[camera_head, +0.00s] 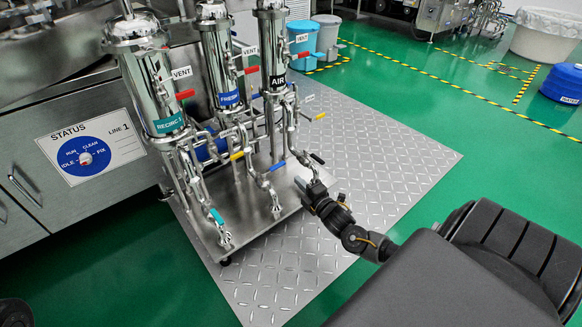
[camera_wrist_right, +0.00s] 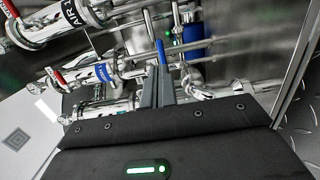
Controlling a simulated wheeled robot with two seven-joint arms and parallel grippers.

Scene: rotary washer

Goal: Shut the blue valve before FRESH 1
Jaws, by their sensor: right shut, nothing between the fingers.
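The FRESH 1 housing (camera_head: 222,60) is the middle of three steel cylinders, with a blue label. A blue valve handle (camera_head: 277,166) sits on the low pipework to the right of it. My right gripper (camera_head: 301,184) is shut and empty, low beside the pipes, right of and below that handle. In the right wrist view the shut fingers (camera_wrist_right: 157,88) point at the pipes, and a blue handle (camera_wrist_right: 161,51) stands just beyond their tips. Whether they touch it I cannot tell. The handle's lower part is hidden behind the fingers. My left gripper is not in view.
The RECIRC 1 housing (camera_head: 148,85) stands left and the AIR housing (camera_head: 273,45) right. Yellow (camera_head: 237,155), teal (camera_head: 216,216) and black (camera_head: 317,158) handles are close by. A STATUS panel (camera_head: 89,147) is at left. Tread-plate floor (camera_head: 375,150) lies open at right.

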